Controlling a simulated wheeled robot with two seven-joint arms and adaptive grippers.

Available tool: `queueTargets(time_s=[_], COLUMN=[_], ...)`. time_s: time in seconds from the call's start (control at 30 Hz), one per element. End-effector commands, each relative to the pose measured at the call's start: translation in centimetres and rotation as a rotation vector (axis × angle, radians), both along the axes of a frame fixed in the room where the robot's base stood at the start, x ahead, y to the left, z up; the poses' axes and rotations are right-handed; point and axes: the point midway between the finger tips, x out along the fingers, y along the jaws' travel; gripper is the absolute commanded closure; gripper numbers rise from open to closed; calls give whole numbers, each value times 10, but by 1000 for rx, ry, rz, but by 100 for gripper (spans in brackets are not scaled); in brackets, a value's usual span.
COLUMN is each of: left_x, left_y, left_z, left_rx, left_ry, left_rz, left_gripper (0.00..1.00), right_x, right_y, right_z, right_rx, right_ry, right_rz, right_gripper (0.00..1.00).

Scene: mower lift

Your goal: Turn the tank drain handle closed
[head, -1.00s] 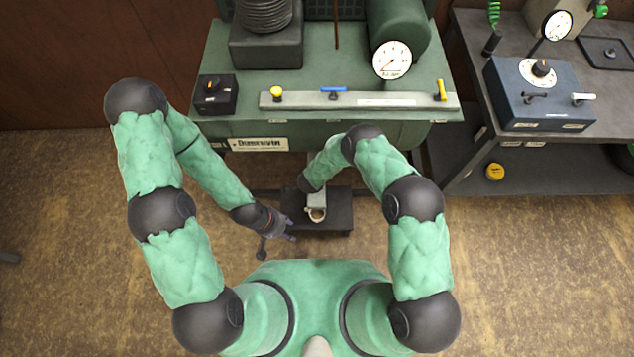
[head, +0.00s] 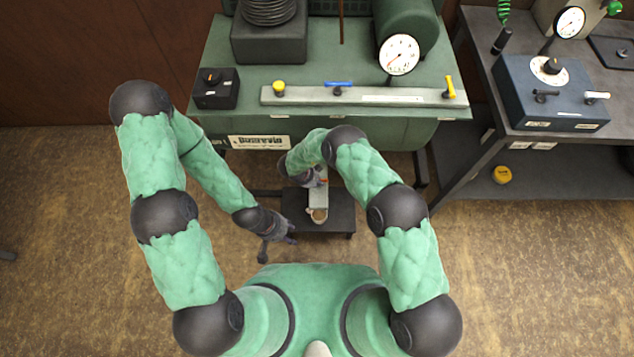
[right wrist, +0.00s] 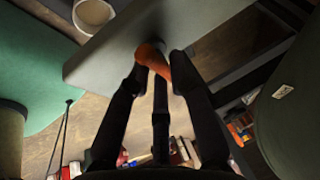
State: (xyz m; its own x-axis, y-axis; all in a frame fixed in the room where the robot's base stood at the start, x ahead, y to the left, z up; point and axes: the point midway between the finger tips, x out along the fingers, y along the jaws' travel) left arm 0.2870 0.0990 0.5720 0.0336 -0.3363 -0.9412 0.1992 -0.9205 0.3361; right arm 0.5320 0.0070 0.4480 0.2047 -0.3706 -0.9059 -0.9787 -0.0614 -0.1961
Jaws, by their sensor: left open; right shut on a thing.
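The orange drain handle (right wrist: 152,58) sits on a pale grey block (right wrist: 112,65) in the right wrist view. My right gripper (right wrist: 161,60) has its dark fingers around the handle and is shut on it. In the head view my right gripper (head: 314,178) is low in front of the green tank bench, beside the pale block (head: 318,198); its fingertips are mostly hidden there. My left gripper (head: 278,245) is open and empty, left of the low dark stand.
A round cup (head: 318,215) is at the near end of the pale block, over the dark stand (head: 340,222). The green bench (head: 300,115) carries yellow and blue valves and a gauge (head: 399,55). A dark side table (head: 480,150) stands right. The floor is open around my base.

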Motion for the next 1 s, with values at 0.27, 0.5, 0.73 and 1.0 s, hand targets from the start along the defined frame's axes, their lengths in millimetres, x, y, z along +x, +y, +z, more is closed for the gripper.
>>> queueTargets(time_s=[0.27,0.5,0.73,1.0], left_x=[0,0,0,0], left_y=[0,0,0,0], left_z=[-5,-5,-5,-5], left_rx=[0,0,0,0], left_ry=[0,0,0,0], left_rz=[0,0,0,0], left_gripper=[55,55,55,55], right_x=[-3,-4,-4,-2], right_y=[-2,-2,-2,0], right_z=[-3,-2,-3,-1], right_rx=[-5,-5,-5,-2], right_ry=[8,8,8,5], right_rz=[-72,-82,-81,-79], right_gripper=[100,100,76,53])
